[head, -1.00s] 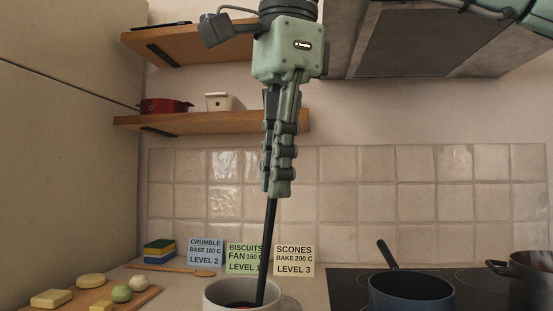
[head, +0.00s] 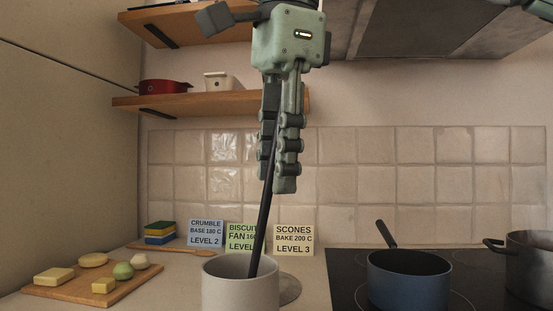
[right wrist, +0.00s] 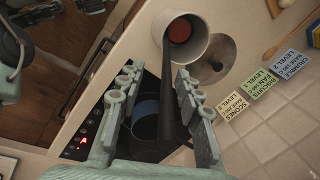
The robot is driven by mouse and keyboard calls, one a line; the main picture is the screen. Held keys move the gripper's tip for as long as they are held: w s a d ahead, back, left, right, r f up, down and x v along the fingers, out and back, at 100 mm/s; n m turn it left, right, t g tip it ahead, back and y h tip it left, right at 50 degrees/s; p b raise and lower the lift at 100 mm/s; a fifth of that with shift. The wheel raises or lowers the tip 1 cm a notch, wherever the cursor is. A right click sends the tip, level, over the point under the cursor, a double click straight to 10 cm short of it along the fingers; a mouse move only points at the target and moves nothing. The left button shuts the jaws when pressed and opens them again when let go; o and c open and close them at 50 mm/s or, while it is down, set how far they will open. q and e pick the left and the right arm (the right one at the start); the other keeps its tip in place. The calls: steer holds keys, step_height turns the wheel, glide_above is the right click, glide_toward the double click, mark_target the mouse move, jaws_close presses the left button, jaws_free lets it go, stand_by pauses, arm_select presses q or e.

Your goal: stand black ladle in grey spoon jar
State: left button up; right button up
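The black ladle (head: 263,226) stands in the grey spoon jar (head: 240,292), its handle leaning up to the right. Its lower end is inside the jar and hidden in the head view. In the right wrist view the handle (right wrist: 168,100) runs down into the jar (right wrist: 211,48), where a reddish-brown round patch shows inside. My right gripper (head: 279,183) is above the jar, pointing down. Its fingers (right wrist: 166,97) are spread to both sides of the handle, with visible gaps in the wrist view.
A blue pan (head: 408,285) and a grey pot (head: 530,275) stand on the hob to the right. Recipe cards (head: 293,240) stand behind the jar. A round metal piece (head: 289,289) lies beside it. A wooden board (head: 75,292) with food lies at left.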

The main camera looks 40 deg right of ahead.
steer(key=shift+r, duration=0.1)
steer(key=v, duration=0.7)
steer(key=shift+r, duration=0.15)
stand_by(0.6)
steer(key=shift+a, duration=0.1)
